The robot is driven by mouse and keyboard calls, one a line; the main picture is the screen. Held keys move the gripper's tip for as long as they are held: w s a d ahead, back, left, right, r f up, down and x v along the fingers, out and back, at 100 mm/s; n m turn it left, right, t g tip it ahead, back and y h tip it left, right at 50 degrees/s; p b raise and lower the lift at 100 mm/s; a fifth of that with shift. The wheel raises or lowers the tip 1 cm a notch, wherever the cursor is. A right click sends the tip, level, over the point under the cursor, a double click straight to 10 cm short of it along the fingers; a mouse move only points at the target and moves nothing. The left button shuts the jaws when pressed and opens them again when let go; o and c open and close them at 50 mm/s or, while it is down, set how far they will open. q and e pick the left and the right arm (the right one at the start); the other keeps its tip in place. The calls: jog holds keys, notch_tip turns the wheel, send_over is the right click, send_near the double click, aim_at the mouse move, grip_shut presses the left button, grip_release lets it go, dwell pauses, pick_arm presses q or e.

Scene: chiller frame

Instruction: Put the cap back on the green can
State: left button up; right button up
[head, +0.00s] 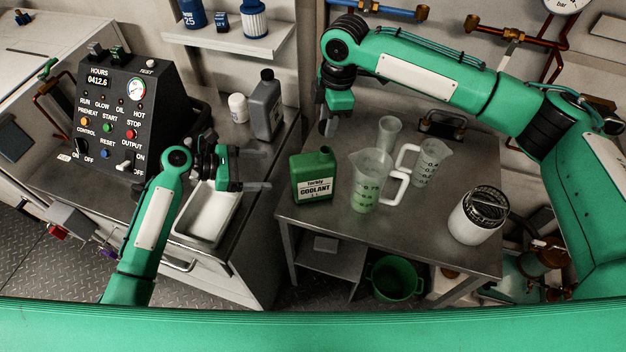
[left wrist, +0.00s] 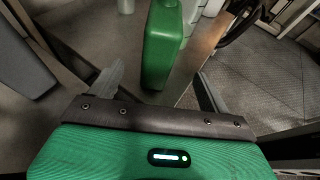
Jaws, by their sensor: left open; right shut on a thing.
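The green can (head: 312,178), labelled as coolant, stands upright near the left edge of the metal table. It also shows in the left wrist view (left wrist: 160,48), ahead of and between the fingers. My left gripper (head: 263,171) is open and empty, to the left of the can and apart from it, with its fingers pointing at it. My right gripper (head: 329,126) points down above the can. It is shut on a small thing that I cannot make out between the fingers. I cannot clearly see a separate cap, and the can's mouth is too small to judge.
Measuring jugs (head: 369,183) and (head: 429,163) and a clear beaker (head: 389,132) stand right of the can. A white pot with a dark top (head: 478,216) is at the table's right. A grey bottle (head: 265,105) and white tray (head: 207,217) are on the left counter.

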aim_at(302, 173)
pick_arm(q)
jog(key=x, duration=1.2)
jog(key=shift+f, duration=0.15)
jog(key=shift+c, duration=0.2)
jog(key=c, duration=1.4)
pick_arm(e)
jog(key=shift+f, duration=2.5)
jog(key=shift+f, duration=0.9)
jog(key=shift+f, duration=0.5)
